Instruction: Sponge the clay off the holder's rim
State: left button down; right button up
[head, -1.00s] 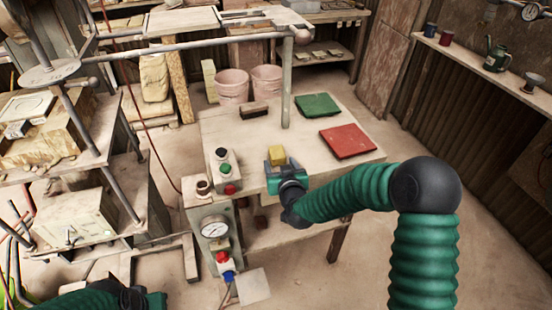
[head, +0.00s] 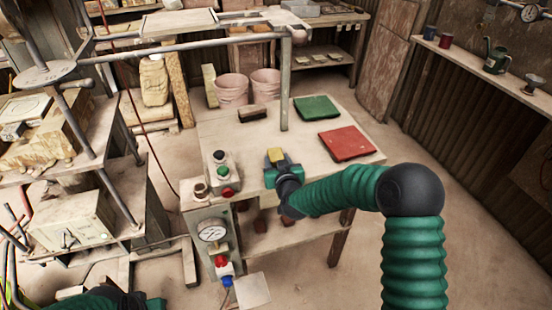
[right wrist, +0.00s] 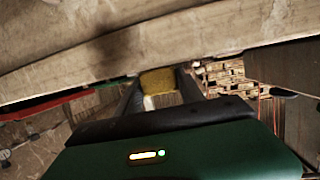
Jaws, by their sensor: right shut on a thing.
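My right gripper (head: 277,160) is shut on a yellow sponge (head: 274,154), over the near edge of the wooden table. The sponge (right wrist: 158,82) also shows between the two dark fingers in the right wrist view. A pale square holder (head: 27,107) sits on the press bed at the left, far from the right gripper. Clay on its rim is too small to make out. My left gripper (head: 150,302) is at the bottom left edge, and its jaws are not clear.
The table (head: 235,135) bears a green pad (head: 317,107), a red pad (head: 346,143) and a dark brush-like block (head: 252,114). A control box with buttons (head: 222,170) and a gauge (head: 212,232) are at its left. Press posts (head: 82,125) and a rail stand around the holder.

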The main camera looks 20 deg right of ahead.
aim_at(277, 159)
jog(key=shift+r+p, duration=2.4)
jog(key=shift+r, duration=0.65)
jog(key=shift+c, duration=0.3)
jog(key=shift+f, duration=0.2)
